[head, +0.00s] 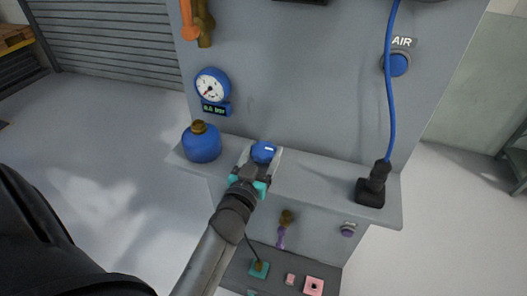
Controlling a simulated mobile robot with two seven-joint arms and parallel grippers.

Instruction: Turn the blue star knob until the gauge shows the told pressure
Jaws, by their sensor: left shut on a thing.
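The blue star knob (264,151) has a white mark on its face and sits at the shelf of the grey panel. My left gripper (262,165) is at the knob with its fingers on either side, shut on it. The gripper and wrist hide the knob's lower part. The round gauge (212,84) with a white dial and blue rim is on the panel, up and left of the knob. Its red needle seems to point to the lower left. A small display (216,109) under it has green characters too small to read surely. My right gripper is not in view.
On the shelf (320,185), a blue flask (202,142) stands left and a black block (373,186) with a blue hose (391,100) stands right. A blue button (398,65) is under the AIR label. Pink and teal pieces lie below.

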